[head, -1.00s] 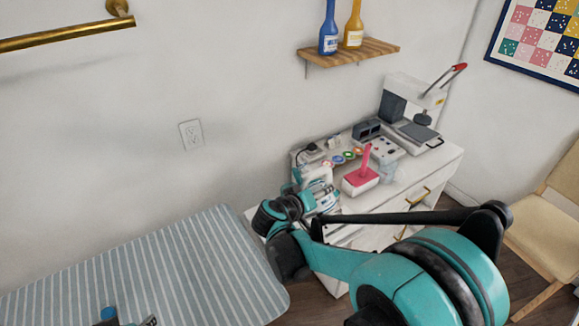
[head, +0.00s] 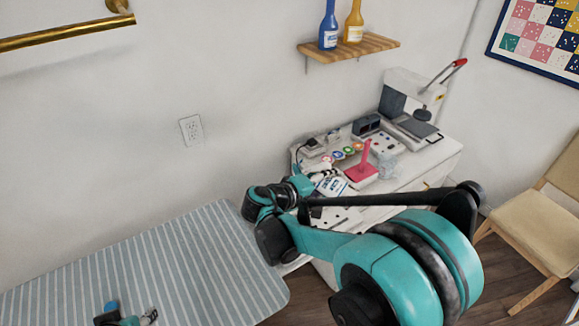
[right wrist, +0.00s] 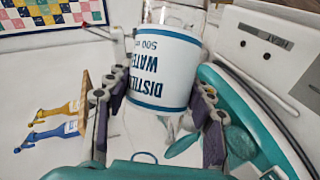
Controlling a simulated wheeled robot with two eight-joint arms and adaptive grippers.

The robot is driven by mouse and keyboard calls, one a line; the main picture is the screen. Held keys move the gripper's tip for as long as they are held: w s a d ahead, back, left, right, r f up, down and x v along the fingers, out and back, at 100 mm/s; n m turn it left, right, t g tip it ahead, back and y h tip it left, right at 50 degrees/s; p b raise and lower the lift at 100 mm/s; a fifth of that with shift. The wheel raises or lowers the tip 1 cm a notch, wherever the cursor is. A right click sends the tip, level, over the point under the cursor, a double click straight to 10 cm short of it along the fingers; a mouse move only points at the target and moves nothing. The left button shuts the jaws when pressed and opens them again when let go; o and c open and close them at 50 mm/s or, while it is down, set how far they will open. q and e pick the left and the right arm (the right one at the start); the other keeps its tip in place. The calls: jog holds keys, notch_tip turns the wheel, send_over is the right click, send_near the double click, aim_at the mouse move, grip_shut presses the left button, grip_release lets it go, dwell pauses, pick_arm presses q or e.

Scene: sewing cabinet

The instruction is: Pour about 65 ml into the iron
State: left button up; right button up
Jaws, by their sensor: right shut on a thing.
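My right gripper (head: 308,187) is over the near left part of the white cabinet. It is shut on the distilled water bottle (head: 331,184), whose white label faces me at a tilt. In the right wrist view the bottle (right wrist: 165,62) sits between the two dark fingers (right wrist: 160,90), its label lettering upside down. I cannot pick out the iron for certain in the head view.
A striped board (head: 150,265) lies to the left. A wall shelf (head: 350,52) bears blue and yellow bottles.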

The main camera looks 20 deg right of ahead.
jog(key=shift+w+a+r+n, duration=0.1)
jog(key=shift+r+n, duration=0.3)
jog(key=shift+r, duration=0.2)
jog(key=shift+w+r+n+g+h, duration=0.1)
jog(key=shift+r+n+g+h, duration=0.2)
jog(key=shift+r+n+h, duration=0.25)
dwell(0.5)
jog(key=shift+s+d+r, duration=0.2)
jog(key=shift+s, duration=0.05)
dwell(0.5)
jog(key=shift+r, duration=0.25)
dwell(0.6)
jog(key=shift+s+d+r+n, duration=0.1)
jog(key=shift+s+r+n, duration=0.1)
jog(key=shift+s+n, duration=0.05)
dwell(0.9)
jog(key=f, duration=0.1)
jog(key=f+m, duration=0.1)
jog(key=f+m+y, duration=0.1)
jog(key=shift+s+d+f, duration=0.15)
jog(key=shift+s+f, duration=0.1)
jog(key=shift+f+m, duration=0.15)
jog(key=shift+m, duration=0.15)
jog(key=shift+w+f+m+t+y+b, duration=0.25)
jog(key=shift+f+m+t+y+b, duration=0.1)
jog(key=shift+f+m+t, duration=0.25)
jog(key=shift+a+f, duration=0.1)
jog(key=shift+a, duration=0.1)
dwell(0.8)
